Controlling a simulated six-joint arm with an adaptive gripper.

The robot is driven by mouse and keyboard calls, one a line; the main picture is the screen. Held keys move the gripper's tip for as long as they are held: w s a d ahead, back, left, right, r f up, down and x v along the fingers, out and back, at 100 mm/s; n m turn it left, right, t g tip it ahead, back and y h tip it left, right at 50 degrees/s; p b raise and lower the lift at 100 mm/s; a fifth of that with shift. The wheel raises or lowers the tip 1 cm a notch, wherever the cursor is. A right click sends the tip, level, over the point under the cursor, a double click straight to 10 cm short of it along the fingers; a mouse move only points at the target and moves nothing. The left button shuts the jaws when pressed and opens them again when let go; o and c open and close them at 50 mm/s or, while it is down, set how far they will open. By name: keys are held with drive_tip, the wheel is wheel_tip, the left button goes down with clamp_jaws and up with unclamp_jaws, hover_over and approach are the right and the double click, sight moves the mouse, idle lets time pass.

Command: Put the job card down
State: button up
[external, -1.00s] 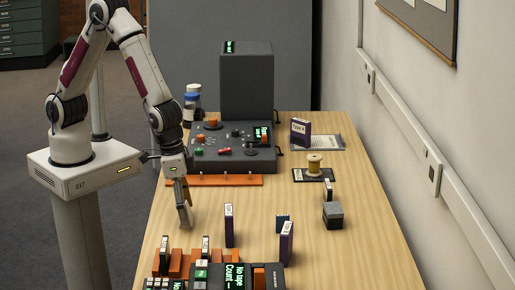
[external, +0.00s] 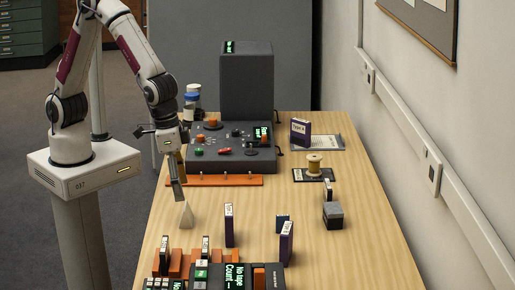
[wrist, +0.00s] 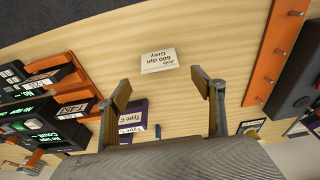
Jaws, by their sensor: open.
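The job card (external: 186,215) is a small white tent-shaped card standing on the wooden table near its left edge. In the wrist view the job card (wrist: 158,60) shows the print "Job 600 dpi Grey". My gripper (external: 178,198) is just above and slightly left of the card in the external view. In the wrist view my gripper (wrist: 161,88) has its two fingers spread wide with nothing between them, and the card lies beyond the fingertips, apart from them.
An orange rail (external: 215,180) lies behind the card, before a dark control console (external: 232,158). A purple-sided box (external: 229,226) stands to the right. Orange racks and a counter unit (external: 237,277) fill the front. Bare table lies around the card.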

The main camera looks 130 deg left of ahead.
drive_tip(key=r, duration=0.5)
drive_tip(key=shift+s+d, duration=0.25)
idle(0.6)
drive_tip(key=s+d+r+m+t, duration=0.2)
drive_tip(key=s+d+r+m, duration=0.2)
drive_tip(key=s+r, duration=0.65)
drive_tip(key=s+d+r+m+t, duration=0.1)
drive_tip(key=s+d+r+m, duration=0.1)
drive_tip(key=s, duration=0.4)
drive_tip(key=s+d+r+m+t+h, duration=0.1)
drive_tip(key=s+d+r+m, duration=0.1)
drive_tip(key=s, duration=0.4)
drive_tip(key=shift+s+m, duration=0.35)
drive_tip(key=shift+m, duration=0.15)
